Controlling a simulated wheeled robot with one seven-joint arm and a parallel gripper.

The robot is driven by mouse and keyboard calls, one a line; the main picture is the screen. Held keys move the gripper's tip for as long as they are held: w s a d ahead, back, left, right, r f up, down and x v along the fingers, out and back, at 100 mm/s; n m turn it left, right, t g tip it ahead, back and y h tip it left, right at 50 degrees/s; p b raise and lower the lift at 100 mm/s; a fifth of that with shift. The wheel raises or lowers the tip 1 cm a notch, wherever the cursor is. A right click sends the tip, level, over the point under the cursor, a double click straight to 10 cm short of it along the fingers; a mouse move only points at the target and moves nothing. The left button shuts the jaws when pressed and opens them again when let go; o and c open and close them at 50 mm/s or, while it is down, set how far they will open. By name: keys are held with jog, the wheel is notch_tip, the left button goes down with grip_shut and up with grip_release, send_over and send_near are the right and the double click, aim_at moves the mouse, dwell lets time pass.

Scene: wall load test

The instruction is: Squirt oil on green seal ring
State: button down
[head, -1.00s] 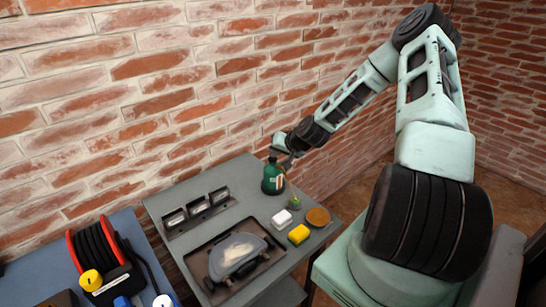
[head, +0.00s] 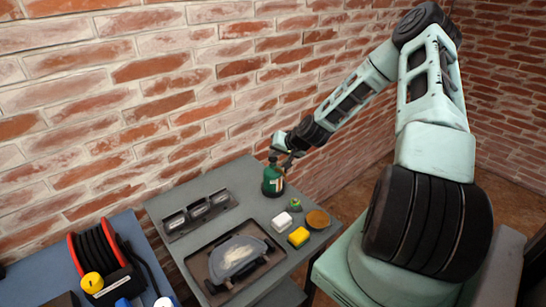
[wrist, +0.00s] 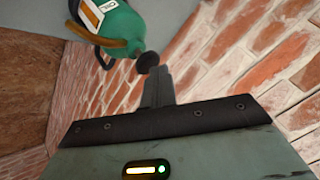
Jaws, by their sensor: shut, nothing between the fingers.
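A green oil bottle (head: 272,182) with a pale label and dark top stands upright at the back of the grey table. In the wrist view the green bottle (wrist: 123,27) shows at the top, its dark cap just beyond my fingertips. My gripper (head: 287,163) is shut and empty beside the bottle's top, on its right side; whether it touches the bottle I cannot tell. In the wrist view my gripper (wrist: 157,78) has its fingers together. A small green item (head: 295,204) sits right of the bottle; I cannot tell if it is the seal ring.
The grey table (head: 165,204) also holds a dark rack (head: 200,214), a tray (head: 206,280) with a pale half-round part (head: 237,256), a white block (head: 282,221), a yellow block (head: 298,237) and a brown round dish (head: 318,219). A brick wall (head: 150,110) stands close behind.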

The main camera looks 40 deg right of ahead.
aim_at(275, 160)
jog(key=shift+r+p, duration=0.3)
jog(key=shift+r, duration=0.35)
jog(key=shift+r, duration=0.1)
jog(key=shift+r+p, duration=1.75)
jog(key=shift+r, duration=0.7)
